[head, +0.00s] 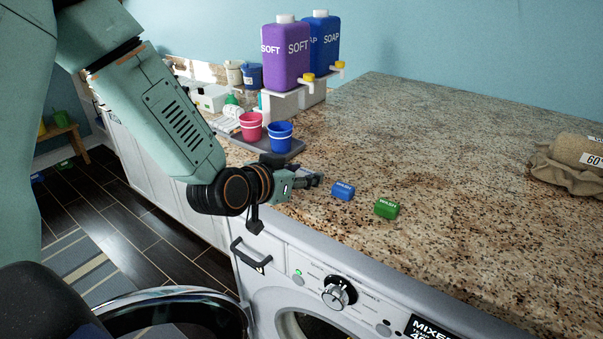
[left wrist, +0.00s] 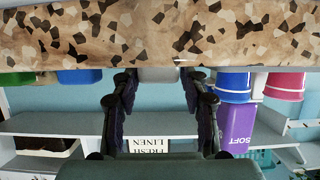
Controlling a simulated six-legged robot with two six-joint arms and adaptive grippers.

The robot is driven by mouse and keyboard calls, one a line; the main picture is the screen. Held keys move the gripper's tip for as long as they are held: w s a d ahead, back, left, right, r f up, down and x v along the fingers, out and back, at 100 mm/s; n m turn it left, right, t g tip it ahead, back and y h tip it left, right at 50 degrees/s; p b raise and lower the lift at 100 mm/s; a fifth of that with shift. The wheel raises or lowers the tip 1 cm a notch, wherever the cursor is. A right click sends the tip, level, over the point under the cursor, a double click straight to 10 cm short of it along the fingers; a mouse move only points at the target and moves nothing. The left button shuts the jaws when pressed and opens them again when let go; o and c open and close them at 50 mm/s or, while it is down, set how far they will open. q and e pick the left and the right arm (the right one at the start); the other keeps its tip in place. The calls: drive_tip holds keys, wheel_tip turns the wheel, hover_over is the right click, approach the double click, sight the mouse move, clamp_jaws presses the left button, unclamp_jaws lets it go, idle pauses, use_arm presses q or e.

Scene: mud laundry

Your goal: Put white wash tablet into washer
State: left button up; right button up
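My left gripper (head: 312,181) is low over the counter near its front edge. In the left wrist view, which is upside down, its two fingers (left wrist: 160,80) stand on either side of a whitish block (left wrist: 158,74), apparently the white wash tablet, at counter level. Whether they press on it is unclear. In the head view the gripper hides this block. A blue wash tablet (head: 343,191) and a green wash tablet (head: 387,208) lie just right of the gripper. The washer (head: 290,270) is below the counter, its round door (head: 125,307) swung open to the left. My right gripper is not in view.
Behind my gripper are a pink cup (head: 251,126) and a blue cup (head: 280,135) on a dark tray. Purple SOFT (head: 285,60) and blue SOAP (head: 325,45) dispensers stand behind them. A rolled tan towel (head: 577,155) lies far right. The middle counter (head: 440,130) is clear.

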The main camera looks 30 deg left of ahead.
use_arm(q)
drive_tip(key=shift+o, duration=1.3)
drive_tip(key=shift+a, duration=0.2)
drive_tip(key=shift+s+d+r, duration=0.1)
drive_tip(key=shift+s, duration=0.05)
drive_tip(key=shift+d+r, duration=0.1)
drive_tip(key=shift+r, duration=0.05)
